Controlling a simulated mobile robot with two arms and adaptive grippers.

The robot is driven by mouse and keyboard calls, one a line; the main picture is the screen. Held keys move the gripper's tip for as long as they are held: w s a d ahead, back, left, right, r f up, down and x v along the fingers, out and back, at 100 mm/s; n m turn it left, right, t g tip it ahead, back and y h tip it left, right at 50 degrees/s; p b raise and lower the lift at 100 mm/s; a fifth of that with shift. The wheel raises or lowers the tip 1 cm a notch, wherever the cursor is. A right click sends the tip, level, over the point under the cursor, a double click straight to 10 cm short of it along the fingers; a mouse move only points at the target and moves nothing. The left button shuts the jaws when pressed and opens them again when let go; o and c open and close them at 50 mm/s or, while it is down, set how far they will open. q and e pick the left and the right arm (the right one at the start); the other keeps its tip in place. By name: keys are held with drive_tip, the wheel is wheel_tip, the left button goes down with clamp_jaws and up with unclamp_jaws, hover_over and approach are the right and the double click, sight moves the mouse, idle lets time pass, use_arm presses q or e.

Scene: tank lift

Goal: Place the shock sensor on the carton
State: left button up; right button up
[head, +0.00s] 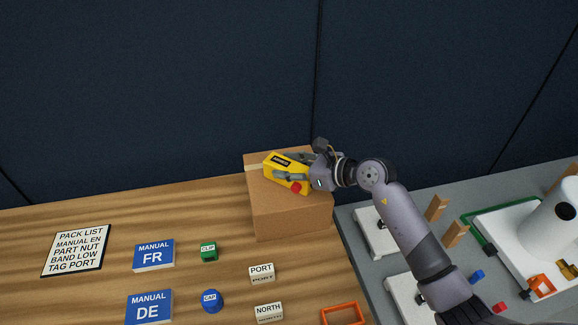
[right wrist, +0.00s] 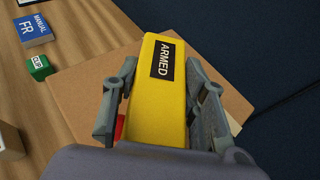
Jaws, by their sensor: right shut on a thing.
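The shock sensor (head: 283,165) is a yellow block with a black label, which reads ARMED in the right wrist view (right wrist: 150,105); a red part shows at its side. My right gripper (head: 290,176) is shut on it, with one finger on each side. The carton (head: 290,217) is a brown box at the back right of the wooden table. The sensor is over the carton's top (right wrist: 85,85); I cannot tell whether it touches it. My left gripper is not in view.
A pack list (head: 76,250), blue manuals (head: 153,255), a green clip (head: 209,251), a blue cap (head: 212,300) and white PORT (head: 262,272) and NORTH (head: 269,312) blocks lie on the table. A grey bench (head: 375,282) with white trays and small parts is at right. A dark panelled wall stands behind.

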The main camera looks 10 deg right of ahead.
drive_tip(key=shift+f, duration=0.15)
drive_tip(key=o, duration=1.2)
drive_tip(key=shift+o, duration=0.2)
drive_tip(key=b+v, duration=0.3)
drive_tip(key=v, duration=0.8)
drive_tip(key=shift+s+d, duration=0.1)
drive_tip(key=shift+s+d+r, duration=0.25)
drive_tip(key=shift+s+r, duration=0.05)
drive_tip(key=shift+f, duration=0.1)
